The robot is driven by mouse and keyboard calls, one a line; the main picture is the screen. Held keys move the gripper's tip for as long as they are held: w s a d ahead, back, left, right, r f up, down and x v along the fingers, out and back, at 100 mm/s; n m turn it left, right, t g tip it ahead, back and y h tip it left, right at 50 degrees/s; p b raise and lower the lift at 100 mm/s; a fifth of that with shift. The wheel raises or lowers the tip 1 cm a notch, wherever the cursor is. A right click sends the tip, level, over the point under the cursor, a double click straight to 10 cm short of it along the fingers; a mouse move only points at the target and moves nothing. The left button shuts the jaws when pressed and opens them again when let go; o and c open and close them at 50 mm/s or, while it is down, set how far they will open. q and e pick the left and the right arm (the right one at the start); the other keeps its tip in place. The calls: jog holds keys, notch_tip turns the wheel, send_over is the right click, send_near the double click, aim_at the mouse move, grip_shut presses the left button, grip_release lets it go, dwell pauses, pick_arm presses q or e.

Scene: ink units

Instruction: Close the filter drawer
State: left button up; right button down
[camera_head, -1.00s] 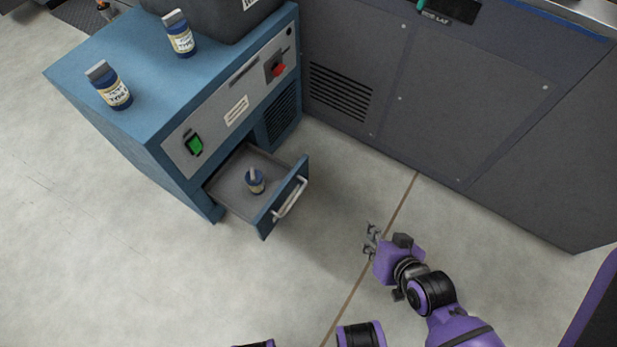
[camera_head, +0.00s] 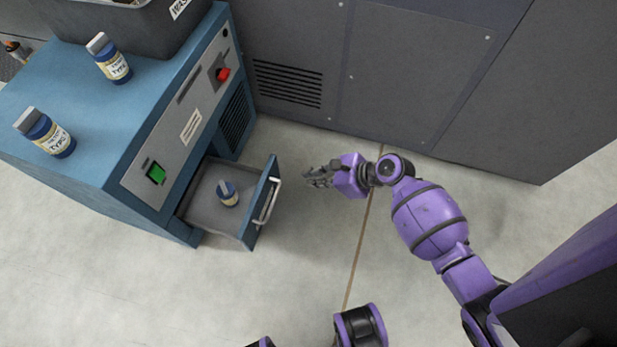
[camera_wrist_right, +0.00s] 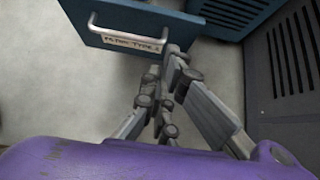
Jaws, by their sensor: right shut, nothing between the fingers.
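The filter drawer (camera_head: 208,210) stands pulled out of the blue cabinet (camera_head: 95,150), low on its front. The drawer front has a pale bar handle (camera_head: 268,203). My right gripper (camera_head: 310,179) is shut and empty, a short way to the right of the drawer front and apart from it in the head view. In the right wrist view the closed fingers (camera_wrist_right: 172,60) point toward the drawer front (camera_wrist_right: 120,18), near the right end of its handle (camera_wrist_right: 112,36). My left gripper is not in view.
Blue labelled bottles (camera_head: 45,133) and (camera_head: 110,58) and a dark bin (camera_head: 130,22) stand on the cabinet top. A grey panelled machine (camera_head: 380,75) runs along the back. The floor (camera_head: 290,270) before the drawer is clear.

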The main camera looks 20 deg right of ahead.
aim_at(273, 180)
jog(key=b+x, duration=0.1)
jog(key=x, duration=0.2)
jog(key=b+x, duration=0.1)
jog(key=x, duration=0.2)
jog(key=r+b+x, duration=0.1)
jog(key=b+x, duration=0.1)
jog(key=x, duration=0.2)
jog(key=shift+w+a+r, duration=0.1)
jog(key=shift+w+a, duration=0.15)
jog(key=shift+a, duration=0.15)
jog(key=shift+w+a+r, duration=0.15)
jog(key=shift+w+a, duration=0.3)
jog(key=shift+a, duration=0.1)
jog(key=shift+a, duration=0.1)
